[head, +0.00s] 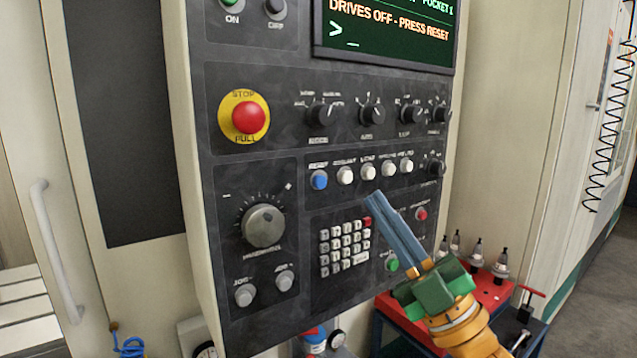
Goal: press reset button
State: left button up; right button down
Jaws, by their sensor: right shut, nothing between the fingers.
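The blue reset button (319,180) is at the left end of a row of round buttons on the dark machine control panel (300,205). Its small label above seems to read RESET. The screen (388,32) above reads "DRIVES OFF - PRESS RESET". My right gripper (376,198) reaches up from the lower right, its blue-grey fingers shut together and empty. Its tips show right of and slightly below the blue button, under the white buttons. I cannot tell how far they are from the panel. My left gripper is out of view.
A red emergency stop (248,117) on a yellow ring is upper left. Several white buttons (367,173) continue the row to the right. A large dial (264,226) and a keypad (345,245) sit below. A red-topped cart (490,292) with tool holders stands lower right.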

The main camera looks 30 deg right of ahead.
aim_at(320, 182)
jog(key=shift+w+a+p, duration=0.2)
jog(key=shift+w+p, duration=0.4)
jog(key=shift+w, duration=1.65)
jog(key=shift+w+a+p, duration=0.15)
jog(key=shift+w+p, duration=0.45)
jog(key=shift+w, duration=1.6)
jog(key=shift+w, duration=0.4)
jog(key=shift+w, duration=0.35)
jog(key=shift+s, duration=0.75)
